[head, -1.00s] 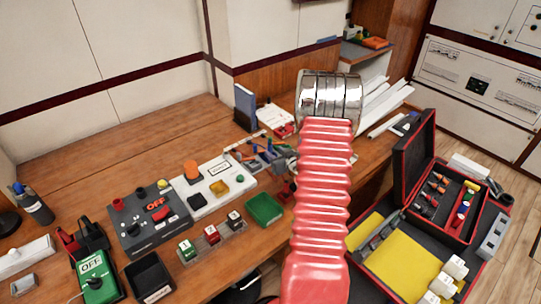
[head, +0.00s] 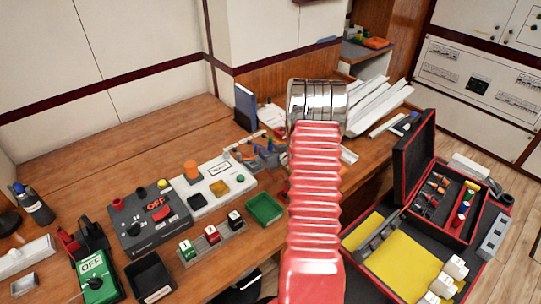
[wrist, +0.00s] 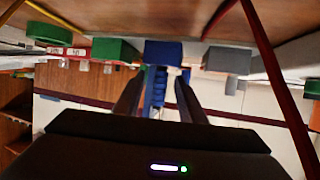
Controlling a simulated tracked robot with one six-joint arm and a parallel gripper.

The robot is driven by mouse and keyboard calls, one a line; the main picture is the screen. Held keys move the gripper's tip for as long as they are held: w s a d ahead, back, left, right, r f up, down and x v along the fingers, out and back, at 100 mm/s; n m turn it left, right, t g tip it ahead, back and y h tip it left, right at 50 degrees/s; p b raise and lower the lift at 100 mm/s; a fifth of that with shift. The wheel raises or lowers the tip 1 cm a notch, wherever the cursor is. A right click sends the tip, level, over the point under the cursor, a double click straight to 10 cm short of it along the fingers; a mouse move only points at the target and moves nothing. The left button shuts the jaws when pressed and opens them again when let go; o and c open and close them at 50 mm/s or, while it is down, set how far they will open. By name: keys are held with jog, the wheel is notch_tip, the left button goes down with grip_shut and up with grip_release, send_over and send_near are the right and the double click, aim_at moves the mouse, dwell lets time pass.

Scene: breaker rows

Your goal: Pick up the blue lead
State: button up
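The blue lead (wrist: 158,88) shows in the wrist view as a blue ribbed plug, next to a blue block (wrist: 163,52). My gripper (wrist: 158,90) is open, with one dark finger on each side of the blue plug. I cannot tell whether either finger touches it. In the head view, my red ribbed arm with its silver end stands in front of the bench, and my gripper is hidden behind it. The small rack of coloured leads (head: 262,155) is partly visible left of the arm.
In the wrist view, a green block (wrist: 115,50) and a grey block (wrist: 228,60) flank the blue one, and red cables cross nearby. In the head view, a green tray (head: 264,208) and a white panel (head: 219,170) lie on the bench. An open red-edged case (head: 415,235) stands at right.

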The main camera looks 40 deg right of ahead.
grip_shut()
dwell(0.5)
jog(key=shift+r, duration=5)
